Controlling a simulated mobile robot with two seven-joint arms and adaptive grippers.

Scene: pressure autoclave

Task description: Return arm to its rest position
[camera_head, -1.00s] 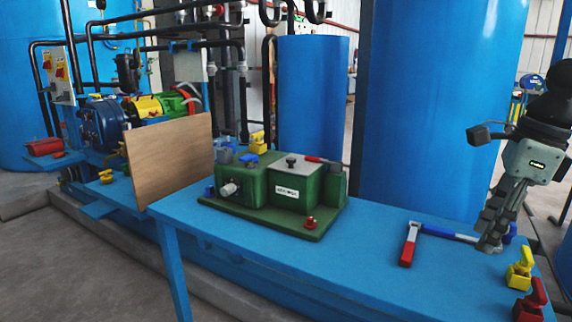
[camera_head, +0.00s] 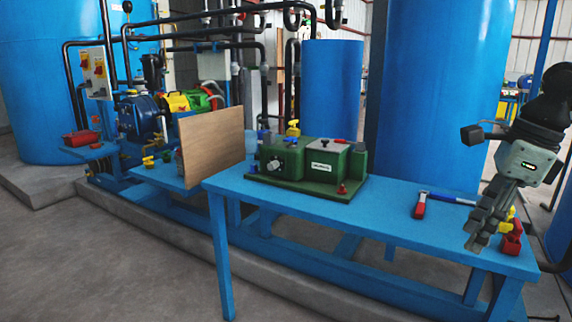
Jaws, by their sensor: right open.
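My right gripper (camera_head: 481,236) hangs from my right arm (camera_head: 530,160) at the right side of the head view. Its fingers point down over the right end of the blue table (camera_head: 380,225). It is open and I see nothing between the fingers. It partly covers a yellow and a red valve-like piece at the table's right end. My left gripper is not in view.
A red-handled tool (camera_head: 420,205) and a blue-handled one (camera_head: 453,199) lie left of the gripper. A wooden board (camera_head: 212,158) stands left of the table. Large blue tanks (camera_head: 440,90) rise behind. Grey floor is free in front.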

